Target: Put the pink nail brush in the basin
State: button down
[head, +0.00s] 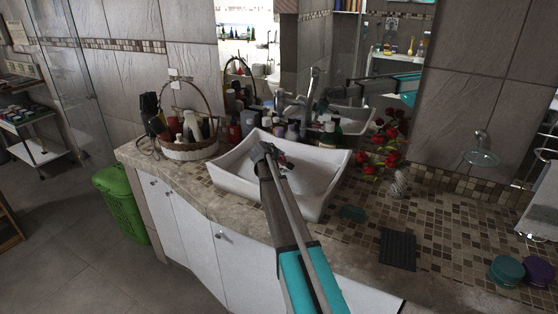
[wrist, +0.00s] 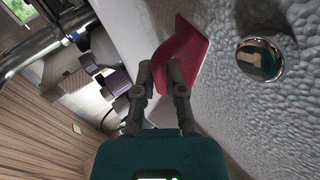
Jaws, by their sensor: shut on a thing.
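The pink nail brush (wrist: 184,56) is held between the fingertips of my gripper (wrist: 163,72) in the wrist view. My gripper is shut on the brush. The white rectangular basin (head: 320,185) is under my gripper in the head view. In the wrist view the brush is seen against the basin's pale inner surface (wrist: 228,95), left of the round metal drain (wrist: 260,58). I cannot tell whether the brush touches the basin.
A wicker basket (head: 190,151) and several bottles stand left of and behind the basin. Red roses (head: 391,158) stand at its right. A teal item (head: 352,213), a black ribbed mat (head: 398,248) and teal (head: 507,270) and purple (head: 538,270) round items lie on the tiled counter.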

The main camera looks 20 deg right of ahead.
jog(key=shift+f, duration=0.15)
jog(key=c, duration=0.7)
grip_release()
jog(key=shift+r, duration=0.2)
jog(key=shift+p+v, duration=3.15)
jog(key=shift+v, duration=2.85)
jog(key=shift+f, duration=0.1)
